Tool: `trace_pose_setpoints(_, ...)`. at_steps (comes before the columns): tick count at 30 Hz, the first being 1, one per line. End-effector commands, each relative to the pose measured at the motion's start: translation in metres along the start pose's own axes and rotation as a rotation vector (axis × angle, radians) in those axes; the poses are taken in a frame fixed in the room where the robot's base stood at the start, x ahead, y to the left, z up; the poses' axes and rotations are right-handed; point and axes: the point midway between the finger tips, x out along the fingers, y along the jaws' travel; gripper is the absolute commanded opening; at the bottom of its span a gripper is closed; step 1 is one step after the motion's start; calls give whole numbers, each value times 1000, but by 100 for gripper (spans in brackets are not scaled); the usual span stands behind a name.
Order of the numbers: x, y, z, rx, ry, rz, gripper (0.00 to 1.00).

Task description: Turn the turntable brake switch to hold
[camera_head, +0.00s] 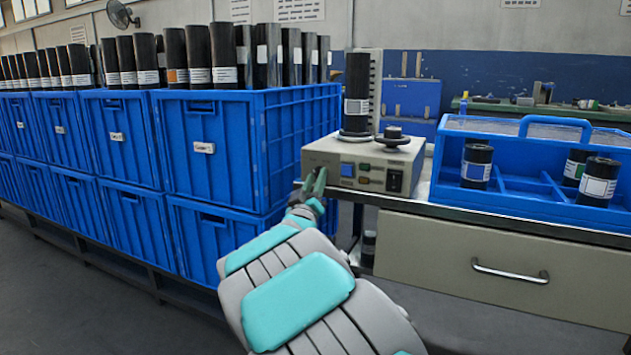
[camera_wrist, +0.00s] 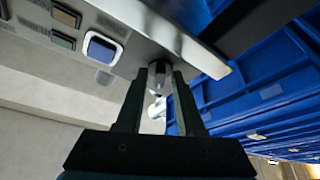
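The beige wrapper unit (camera_head: 330,158) stands on the bench, with a dark roll (camera_head: 357,90) upright on its turntable. A small light-grey switch lever (camera_wrist: 158,75) sticks out of the unit's front panel in the wrist view; I take it for the brake switch. In the head view my gripper hides that part of the panel. My gripper (camera_head: 314,180) is at the panel's left end. In the wrist view its two dark fingers (camera_wrist: 160,85) stand apart, one on each side of the lever. I cannot tell whether they touch it. The lever's setting cannot be read.
A blue button (camera_head: 347,169) and a black rocker switch (camera_head: 394,181) sit right of my gripper. A black knob (camera_head: 393,132) tops the unit. Stacked blue crates (camera_head: 250,150) rise close on the left. A blue tote (camera_head: 510,205) with rolls stands right, above a drawer (camera_head: 480,250).

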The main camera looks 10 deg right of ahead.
Motion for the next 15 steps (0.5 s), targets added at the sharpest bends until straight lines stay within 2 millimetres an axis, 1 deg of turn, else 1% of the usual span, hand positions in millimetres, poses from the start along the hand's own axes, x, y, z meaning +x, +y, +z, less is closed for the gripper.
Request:
trace_pose_setpoints(1, 0, 0, 0, 0, 0, 0, 29)
trace_pose_setpoints(9, 0, 0, 0, 0, 0, 0, 0)
trace_pose_setpoints(15, 0, 0, 0, 0, 0, -1, 0)
